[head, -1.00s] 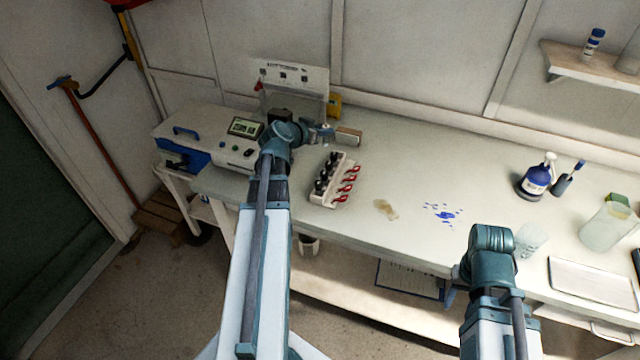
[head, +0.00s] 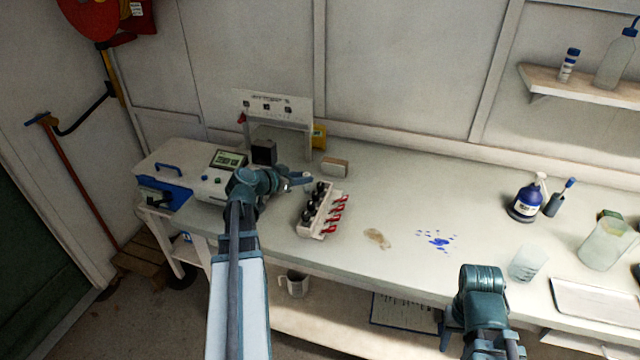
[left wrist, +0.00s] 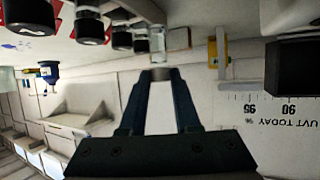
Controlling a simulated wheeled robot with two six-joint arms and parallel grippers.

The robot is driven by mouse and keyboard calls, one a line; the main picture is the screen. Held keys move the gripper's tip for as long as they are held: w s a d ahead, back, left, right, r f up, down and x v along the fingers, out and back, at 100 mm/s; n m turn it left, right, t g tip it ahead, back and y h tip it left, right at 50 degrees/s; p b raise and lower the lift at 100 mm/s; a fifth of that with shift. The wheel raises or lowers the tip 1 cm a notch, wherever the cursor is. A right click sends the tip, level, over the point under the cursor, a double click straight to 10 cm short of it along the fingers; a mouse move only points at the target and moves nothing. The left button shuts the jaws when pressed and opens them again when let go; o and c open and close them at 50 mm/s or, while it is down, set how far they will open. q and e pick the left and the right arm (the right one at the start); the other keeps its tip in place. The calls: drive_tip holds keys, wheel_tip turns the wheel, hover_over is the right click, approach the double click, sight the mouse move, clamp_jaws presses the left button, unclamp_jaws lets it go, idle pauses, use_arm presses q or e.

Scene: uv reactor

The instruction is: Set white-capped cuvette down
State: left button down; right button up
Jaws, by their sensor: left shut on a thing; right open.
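My left gripper (head: 300,178) is shut on a small clear cuvette, which shows at its fingertips in the left wrist view (left wrist: 157,42). Its cap is hard to make out. The gripper is beside the back left end of a pale rack (head: 313,232) on the bench. The rack holds several black-capped pieces (head: 308,215) and has a row of red parts (head: 334,216) along its right side. Black caps also show close by in the left wrist view (left wrist: 90,27). My right gripper (head: 447,330) is low at the bench's front edge, mostly hidden by its arm.
A white and blue device with a screen (head: 228,159) stands left of the gripper. An upright panel (head: 272,104) and small box (head: 335,167) are behind. The bench (head: 400,195) has a brown stain and blue spots; its middle is otherwise clear. A blue bottle (head: 526,202) stands right.

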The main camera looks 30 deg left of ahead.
use_arm(q)
drive_tip(key=w, duration=0.2)
drive_tip(key=w+d, duration=0.1)
drive_tip(key=w, duration=0.1)
drive_tip(key=w+d, duration=0.1)
drive_tip(key=w, duration=0.1)
drive_tip(key=shift+w+f, duration=0.35)
drive_tip(key=shift+w, duration=0.05)
drive_tip(key=f+b, duration=0.2)
drive_tip(key=b, duration=0.1)
drive_tip(key=f+b, duration=0.1)
drive_tip(key=shift+w+f, duration=0.3)
drive_tip(key=shift+f, duration=0.1)
drive_tip(key=shift+d+r, duration=0.1)
drive_tip(key=shift+r, duration=0.05)
drive_tip(key=shift+s+f+b, duration=0.2)
drive_tip(key=shift+f+b, duration=0.2)
drive_tip(key=shift+b, duration=0.1)
drive_tip(key=c, duration=0.6)
unclamp_jaws()
drive_tip(key=shift+s+d, duration=0.1)
drive_tip(key=shift+d, duration=0.05)
